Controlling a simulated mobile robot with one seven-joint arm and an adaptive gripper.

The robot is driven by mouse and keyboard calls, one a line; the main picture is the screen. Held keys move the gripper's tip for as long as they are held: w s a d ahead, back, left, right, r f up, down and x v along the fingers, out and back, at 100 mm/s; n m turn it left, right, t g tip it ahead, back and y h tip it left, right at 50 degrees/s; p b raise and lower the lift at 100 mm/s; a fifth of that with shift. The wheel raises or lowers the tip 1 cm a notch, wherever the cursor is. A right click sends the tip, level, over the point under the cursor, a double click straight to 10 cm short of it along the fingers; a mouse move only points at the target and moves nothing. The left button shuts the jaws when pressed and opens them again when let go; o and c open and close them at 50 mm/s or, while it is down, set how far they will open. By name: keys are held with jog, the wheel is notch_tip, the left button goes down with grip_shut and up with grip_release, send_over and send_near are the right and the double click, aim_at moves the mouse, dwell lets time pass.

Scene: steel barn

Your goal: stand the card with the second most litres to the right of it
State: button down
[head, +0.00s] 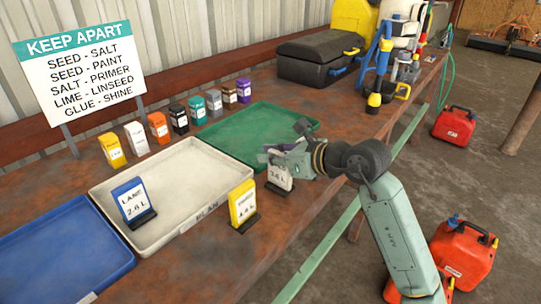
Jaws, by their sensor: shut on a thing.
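My gripper (278,153) is shut on a pale card (280,178), which seems to read 3.6 L. It holds the card near the table's front edge, right of the yellow card and by the green tray's near corner. I cannot tell whether the card touches the table. A blue card (132,201) in a black stand, seemingly LANE with 2.6 or 2.8 L, stands in the white tray. A yellow card (242,201) in a black stand, seemingly 1.8 L, stands by that tray's front right corner. The small print is blurred.
The white tray (162,175) is marked PLAN. A blue tray (62,254) lies left, a green tray (255,123) behind. Several small coloured boxes (158,127) line the back below a KEEP APART sign (82,65). A black toolbox (318,58) stands farther along. Red cans (463,252) stand on the floor.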

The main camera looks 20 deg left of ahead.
jog(key=shift+f+b, duration=0.55)
jog(key=shift+b, duration=0.05)
jog(key=c, duration=1.6)
grip_release()
jog(key=shift+o, duration=0.2)
jog(key=v, duration=1.2)
